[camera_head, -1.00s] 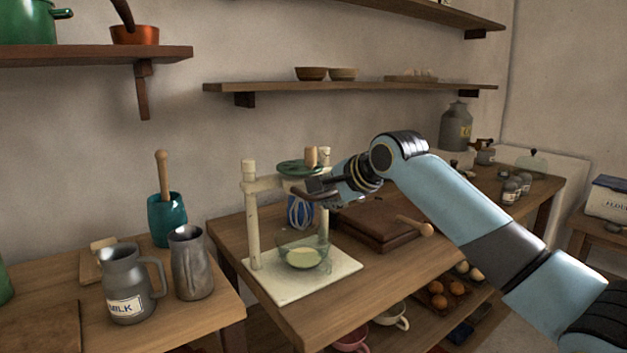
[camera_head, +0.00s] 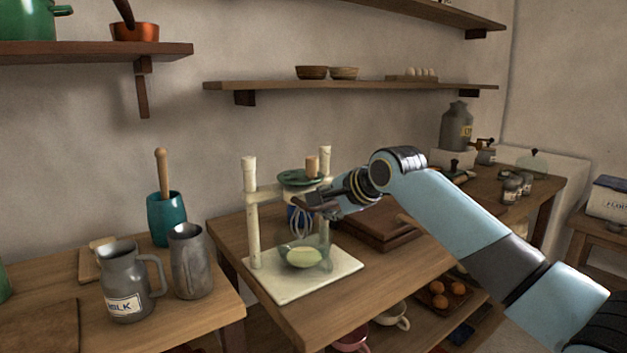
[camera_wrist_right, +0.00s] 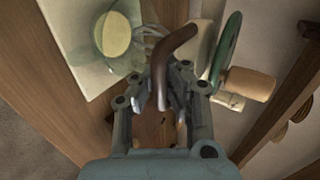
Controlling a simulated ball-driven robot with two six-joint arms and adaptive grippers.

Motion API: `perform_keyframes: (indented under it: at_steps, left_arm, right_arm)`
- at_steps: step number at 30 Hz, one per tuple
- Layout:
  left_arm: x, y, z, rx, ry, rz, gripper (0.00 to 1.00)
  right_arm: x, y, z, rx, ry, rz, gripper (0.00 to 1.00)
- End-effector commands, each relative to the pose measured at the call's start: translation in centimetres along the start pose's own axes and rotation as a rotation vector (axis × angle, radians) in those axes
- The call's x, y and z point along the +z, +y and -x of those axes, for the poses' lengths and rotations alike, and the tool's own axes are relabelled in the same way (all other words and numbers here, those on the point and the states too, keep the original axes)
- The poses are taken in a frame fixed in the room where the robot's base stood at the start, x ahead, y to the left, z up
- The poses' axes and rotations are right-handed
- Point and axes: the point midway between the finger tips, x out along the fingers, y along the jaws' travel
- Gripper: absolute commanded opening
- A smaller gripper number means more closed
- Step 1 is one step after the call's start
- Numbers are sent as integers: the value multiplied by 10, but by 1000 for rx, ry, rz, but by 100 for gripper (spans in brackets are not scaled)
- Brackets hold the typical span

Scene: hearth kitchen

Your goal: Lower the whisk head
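The mixer stand has two cream posts (camera_head: 252,225) on a pale base board (camera_head: 285,290). Its crossbar (camera_head: 268,193) carries a green wheel (camera_head: 293,177) with a wooden knob (camera_head: 312,166). The whisk head (camera_head: 301,221) hangs below, its wires just above or into the glass bowl (camera_head: 290,260) of pale batter. In the right wrist view, a brown curved handle (camera_wrist_right: 177,48) runs between the fingers of my right gripper (camera_wrist_right: 171,85), which look closed around it. The bowl (camera_wrist_right: 112,35) shows at upper left there. My left gripper is not in view.
A milk jug (camera_head: 125,285), a metal pitcher (camera_head: 190,262) and a teal crock (camera_head: 166,218) stand on the left table. Shelves line the wall above.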

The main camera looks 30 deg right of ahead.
Motion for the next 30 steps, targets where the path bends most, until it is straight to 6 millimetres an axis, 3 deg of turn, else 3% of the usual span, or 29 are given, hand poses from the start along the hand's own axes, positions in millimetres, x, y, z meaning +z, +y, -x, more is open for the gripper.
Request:
perform_keyframes:
  at_steps: [29, 30]
  left_arm:
    - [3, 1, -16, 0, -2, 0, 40]
    - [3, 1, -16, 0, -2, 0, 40]
  right_arm:
    - [0, 46, -29, 10, -1, 0, 0]
    - [0, 45, -29, 9, 0, 0, 6]
